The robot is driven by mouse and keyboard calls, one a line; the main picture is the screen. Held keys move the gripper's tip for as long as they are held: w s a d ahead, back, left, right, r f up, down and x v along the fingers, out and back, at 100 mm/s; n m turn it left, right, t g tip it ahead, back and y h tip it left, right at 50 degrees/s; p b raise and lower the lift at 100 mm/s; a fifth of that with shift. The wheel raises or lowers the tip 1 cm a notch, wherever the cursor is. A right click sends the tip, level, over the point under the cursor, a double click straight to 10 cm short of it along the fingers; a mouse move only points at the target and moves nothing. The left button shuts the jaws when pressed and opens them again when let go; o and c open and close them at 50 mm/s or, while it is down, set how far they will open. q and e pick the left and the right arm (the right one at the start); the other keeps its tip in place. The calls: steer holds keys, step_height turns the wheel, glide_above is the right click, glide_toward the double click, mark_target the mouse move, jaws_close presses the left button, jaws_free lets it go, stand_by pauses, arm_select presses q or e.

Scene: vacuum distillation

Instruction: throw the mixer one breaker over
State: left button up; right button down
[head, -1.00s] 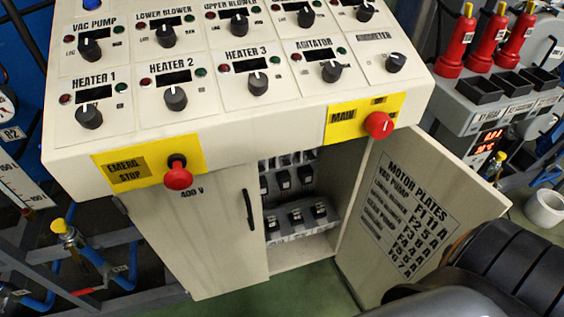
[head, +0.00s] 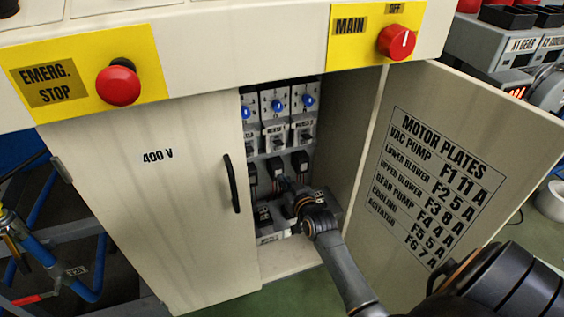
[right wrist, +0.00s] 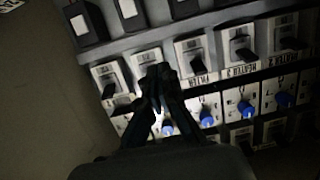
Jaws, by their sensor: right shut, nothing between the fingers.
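The open cabinet holds a row of white breakers with black levers (head: 274,137), which also shows in the right wrist view (right wrist: 195,58). Some labels there seem to read heater; I cannot make out which is mixer one. My right gripper (head: 288,188) reaches into the cabinet below that row in the head view. In the right wrist view its fingers (right wrist: 158,82) are together and empty, in front of the second breaker from the left, covering part of it. I cannot tell whether they touch it. My left gripper is not in view.
Blue knobs (head: 278,104) sit in the same bank as the breakers. A shelf of black parts (head: 300,162) lies below. The open right door (head: 440,170) bears a motor plates list. The left door (head: 150,210) is closed. A red main switch (head: 397,42) is above.

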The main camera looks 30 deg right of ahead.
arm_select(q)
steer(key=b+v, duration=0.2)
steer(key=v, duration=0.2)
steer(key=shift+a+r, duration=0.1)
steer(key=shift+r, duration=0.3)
arm_select(e)
steer(key=d+r+t+h, duration=0.1)
steer(key=d+r+t, duration=0.1)
steer(key=r, duration=0.7)
steer(key=shift+w+d+r+m+h, duration=0.3)
steer(key=shift+w+d+m+h, duration=0.1)
steer(key=shift+d, duration=0.3)
steer(key=b, duration=0.3)
glide_above(278, 143)
steer(key=s, duration=0.2)
step_height(278, 143, down, 3)
steer(key=shift+s+f+b, duration=0.1)
steer(key=shift+b, duration=0.45)
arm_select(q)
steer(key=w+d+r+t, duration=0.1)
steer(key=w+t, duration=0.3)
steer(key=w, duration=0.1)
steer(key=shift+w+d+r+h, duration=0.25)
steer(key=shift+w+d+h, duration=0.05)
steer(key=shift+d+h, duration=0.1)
arm_select(e)
steer(key=shift+s+f, duration=0.15)
steer(key=shift+f, duration=0.1)
